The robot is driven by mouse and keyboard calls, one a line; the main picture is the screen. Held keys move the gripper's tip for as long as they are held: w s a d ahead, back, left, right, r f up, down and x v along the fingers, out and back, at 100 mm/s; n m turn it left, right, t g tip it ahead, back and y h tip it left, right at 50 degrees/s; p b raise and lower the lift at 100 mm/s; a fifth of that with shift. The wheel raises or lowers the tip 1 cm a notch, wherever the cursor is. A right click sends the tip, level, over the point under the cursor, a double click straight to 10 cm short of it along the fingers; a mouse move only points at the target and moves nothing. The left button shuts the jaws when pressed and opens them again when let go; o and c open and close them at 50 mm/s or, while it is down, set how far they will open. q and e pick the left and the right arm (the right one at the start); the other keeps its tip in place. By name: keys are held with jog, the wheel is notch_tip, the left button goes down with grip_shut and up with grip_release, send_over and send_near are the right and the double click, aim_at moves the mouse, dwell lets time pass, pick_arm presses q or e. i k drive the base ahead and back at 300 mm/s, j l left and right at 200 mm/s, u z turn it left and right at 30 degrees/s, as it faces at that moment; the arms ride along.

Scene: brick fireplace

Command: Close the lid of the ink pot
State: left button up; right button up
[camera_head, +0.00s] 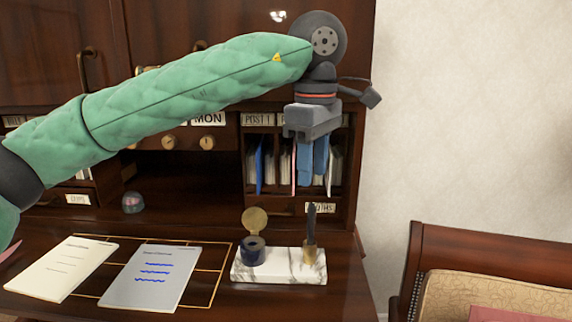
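The ink pot (252,253) is a small dark blue pot on the left part of a white marble stand (281,269) on the desk. Its round brass lid (255,220) is raised, standing nearly upright behind the pot's opening. My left gripper (303,132) hangs in the air above and a little to the right of the ink pot, apart from it. The gripper's finger gap does not show clearly, and I see nothing held in it. My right gripper is not in view.
A dark quill or pen (311,224) stands in a brass holder (309,252) on the stand's right side. Two sheets or notepads, a cream one (62,268) and a grey-white one (152,277), lie to the left. Pigeonholes with folders (321,160) are behind. A chair (490,256) stands at right.

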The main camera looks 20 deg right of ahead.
aim_at(255, 219)
jog(key=k, duration=1)
